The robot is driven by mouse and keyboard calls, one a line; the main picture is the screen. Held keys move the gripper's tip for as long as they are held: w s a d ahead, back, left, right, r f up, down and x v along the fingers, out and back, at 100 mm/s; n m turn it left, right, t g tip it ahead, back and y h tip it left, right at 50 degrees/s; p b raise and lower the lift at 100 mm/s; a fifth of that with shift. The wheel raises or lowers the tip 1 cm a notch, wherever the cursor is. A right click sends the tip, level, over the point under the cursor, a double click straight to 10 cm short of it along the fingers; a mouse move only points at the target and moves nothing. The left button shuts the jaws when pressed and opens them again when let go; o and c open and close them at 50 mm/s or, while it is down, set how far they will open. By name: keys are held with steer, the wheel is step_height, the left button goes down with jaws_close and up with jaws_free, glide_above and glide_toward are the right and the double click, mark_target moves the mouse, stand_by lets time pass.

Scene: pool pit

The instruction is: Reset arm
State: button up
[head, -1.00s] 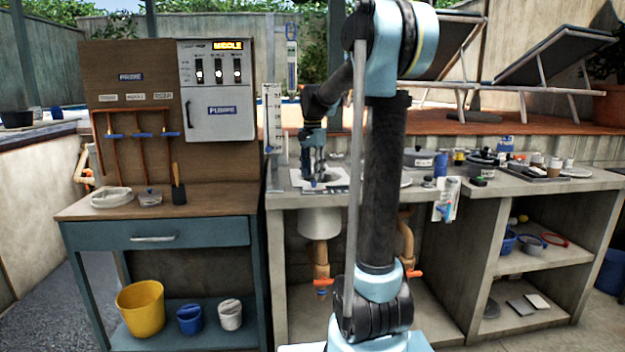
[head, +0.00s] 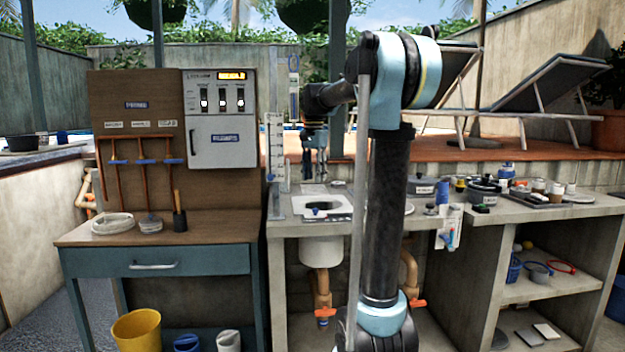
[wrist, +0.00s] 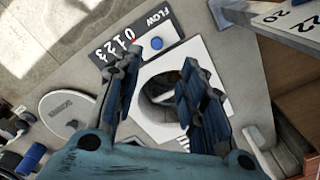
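My gripper (wrist: 157,95) is open and empty in the wrist view, with its two fingers spread apart. In the head view my gripper (head: 315,175) hangs pointing down above the white plate (head: 337,208) around the sink hole on the concrete counter. In the wrist view the round sink opening (wrist: 160,92) shows between and beyond the fingers. A dark FLOW scale (wrist: 125,42) numbered 0 to 3 and a blue knob (wrist: 156,43) lie just past the fingertips. Nothing is between the fingers.
A clear upright gauge (head: 275,165) stands close left of my gripper. A wooden panel (head: 135,140) and control box (head: 220,120) stand further left. Pots (head: 483,190) and jars crowd the counter's right side. A round lid (wrist: 68,112) lies near the scale.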

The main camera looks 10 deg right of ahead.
steer(key=s+d+f+n, duration=0.1)
steer(key=s+f+n, duration=0.1)
steer(key=s+f, duration=0.3)
steer(key=s+d+f+n+t, duration=0.1)
steer(key=s+d+f, duration=0.1)
steer(key=s, duration=0.6)
steer(key=s+d+f+n, duration=0.1)
steer(key=s+f+n, duration=0.1)
steer(key=s+f, duration=0.3)
steer(key=s+d+f+n+t, duration=0.1)
steer(key=s+f+n, duration=0.3)
steer(key=s+f, duration=1.2)
steer(key=shift+s+d+f, duration=0.3)
steer(key=shift+s+d, duration=0.1)
steer(key=shift+s, duration=0.05)
steer(key=shift+w+f, duration=0.2)
steer(key=shift+w, duration=0.25)
steer(key=shift+c, duration=0.6)
steer(key=shift+d, duration=0.1)
